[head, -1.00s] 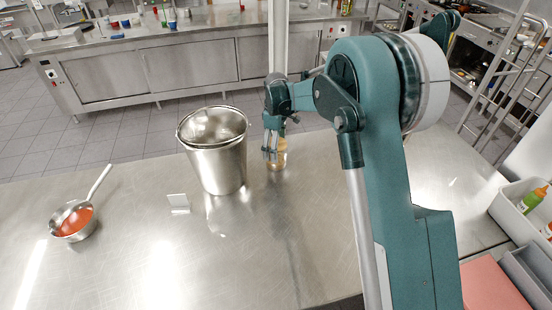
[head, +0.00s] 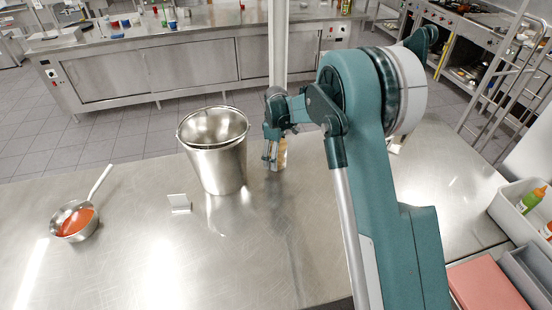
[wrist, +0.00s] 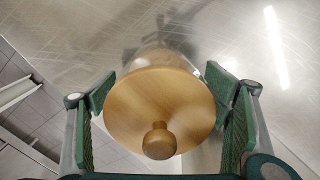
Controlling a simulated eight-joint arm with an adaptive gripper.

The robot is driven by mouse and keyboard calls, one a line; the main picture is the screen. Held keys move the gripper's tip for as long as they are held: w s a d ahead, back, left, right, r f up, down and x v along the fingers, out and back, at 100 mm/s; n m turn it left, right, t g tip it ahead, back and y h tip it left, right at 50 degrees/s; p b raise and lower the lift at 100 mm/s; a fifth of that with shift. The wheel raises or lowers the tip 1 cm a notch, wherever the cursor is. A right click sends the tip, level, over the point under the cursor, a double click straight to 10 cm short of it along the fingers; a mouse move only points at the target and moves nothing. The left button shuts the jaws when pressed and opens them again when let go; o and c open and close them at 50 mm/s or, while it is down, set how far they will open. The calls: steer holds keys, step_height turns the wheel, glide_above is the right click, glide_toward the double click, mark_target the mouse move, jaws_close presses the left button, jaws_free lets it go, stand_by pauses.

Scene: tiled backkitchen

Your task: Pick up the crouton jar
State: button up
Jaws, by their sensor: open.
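The crouton jar (head: 281,157) stands on the steel counter to the right of the steel bucket, partly hidden by my gripper in the head view. In the wrist view its round wooden lid (wrist: 160,100) with a knob faces the camera, and a little clear glass shows beyond it. My gripper (head: 272,157) is at the jar. In the wrist view the green finger pads of my gripper (wrist: 165,112) are apart, one on each side of the lid. A gap shows at the left pad; contact on the right cannot be told.
A tall steel bucket (head: 218,165) stands close on the left of the jar. A small white card (head: 179,203) and a saucepan of red sauce (head: 74,221) are further left. A light bin with bottles (head: 507,210) is at the right. The front counter is clear.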

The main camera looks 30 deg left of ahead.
steer(key=shift+c, duration=0.5)
steer(key=c, duration=1.2)
steer(key=shift+r, duration=0.1)
steer(key=shift+r+b, duration=0.3)
steer(key=shift+r, duration=4.65)
